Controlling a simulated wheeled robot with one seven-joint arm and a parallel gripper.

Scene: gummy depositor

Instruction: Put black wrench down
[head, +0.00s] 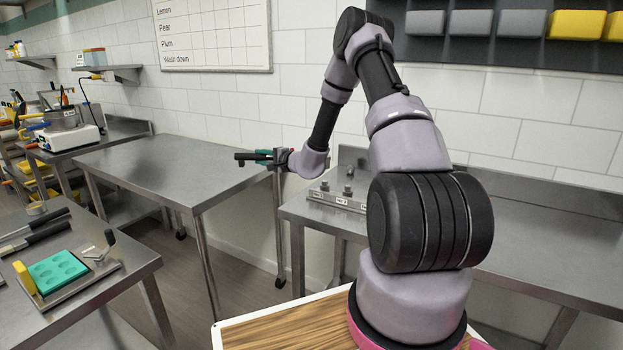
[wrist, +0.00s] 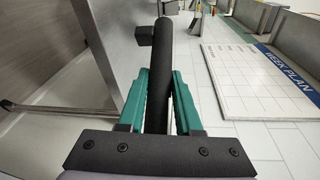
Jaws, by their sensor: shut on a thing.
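The black wrench (wrist: 158,70) is between the two green fingers of my gripper (wrist: 160,95) in the wrist view. It looks like a dark bar with a short block sticking out to the left near its far end. In the head view the wrench (head: 245,157) points left from my gripper (head: 268,157), which is shut on it. The gripper and wrench appear near the right end of the middle steel table (head: 165,165). In that view the wrench looks held up, apart from the tabletop; its exact height is hard to tell.
The middle table's top is bare. A right counter (head: 520,255) carries a low block with knobs (head: 338,198). The front-left table (head: 95,305) holds a teal mould (head: 58,271), a yellow block (head: 25,278) and dark-handled tools. A scale (head: 70,137) stands farther back left.

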